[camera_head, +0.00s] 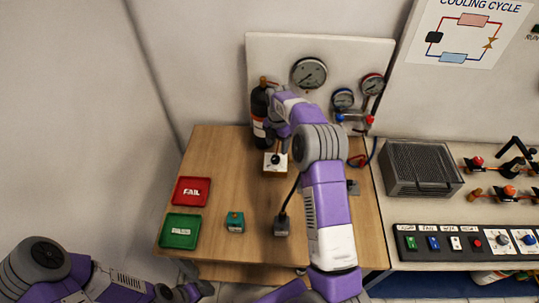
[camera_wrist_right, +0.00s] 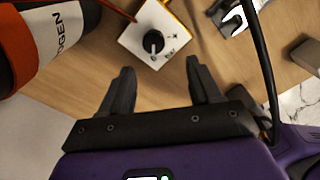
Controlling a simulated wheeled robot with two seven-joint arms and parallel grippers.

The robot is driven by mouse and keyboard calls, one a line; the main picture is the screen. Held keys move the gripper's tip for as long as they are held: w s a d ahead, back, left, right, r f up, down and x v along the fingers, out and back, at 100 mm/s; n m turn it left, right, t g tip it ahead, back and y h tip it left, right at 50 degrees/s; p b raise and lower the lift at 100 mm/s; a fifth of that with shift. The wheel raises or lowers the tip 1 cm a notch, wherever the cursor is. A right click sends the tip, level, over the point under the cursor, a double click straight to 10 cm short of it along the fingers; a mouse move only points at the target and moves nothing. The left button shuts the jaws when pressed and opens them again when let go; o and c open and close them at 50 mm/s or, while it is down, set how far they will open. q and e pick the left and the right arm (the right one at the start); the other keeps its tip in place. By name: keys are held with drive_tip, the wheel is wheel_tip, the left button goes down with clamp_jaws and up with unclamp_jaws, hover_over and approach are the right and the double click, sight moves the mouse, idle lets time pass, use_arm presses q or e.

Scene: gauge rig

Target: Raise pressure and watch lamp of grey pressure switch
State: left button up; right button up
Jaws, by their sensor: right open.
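The grey pressure switch (camera_head: 282,226) sits on the wooden bench with a black cable rising from it; its lamp is too small to make out. A teal switch-like block (camera_head: 235,222) stands to its left. A white box (camera_head: 268,168) with a black knob (camera_head: 276,158) stands near the gauge panel. It also shows in the right wrist view (camera_wrist_right: 132,40), where the knob (camera_wrist_right: 153,43) faces me. My right gripper (camera_wrist_right: 160,68) is open and empty, its fingertips just short of this box and apart from the knob. My left arm shows at the lower left; its gripper is out of view.
A dark nitrogen bottle (camera_head: 259,105) stands beside my right gripper. A panel with a large gauge (camera_head: 309,73) and smaller gauges is behind. A red FAIL tray (camera_head: 180,201) and green tray (camera_head: 168,240) lie at left. A grey ventilated box (camera_head: 420,168) stands right.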

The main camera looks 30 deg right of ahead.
sight(275, 158)
drive_tip(key=shift+w+f, duration=0.25)
drive_tip(key=shift+f, duration=0.35)
drive_tip(key=shift+w+f, duration=0.4)
drive_tip(key=shift+f, duration=0.45)
use_arm(q)
drive_tip(key=shift+w+f+b, duration=0.35)
drive_tip(key=shift+w+f, duration=0.1)
drive_tip(key=shift+f, duration=0.3)
use_arm(e)
drive_tip(key=shift+s+f, duration=0.2)
drive_tip(key=shift+f, duration=2.75)
drive_tip(key=c, duration=1)
drive_tip(key=shift+c, duration=0.2)
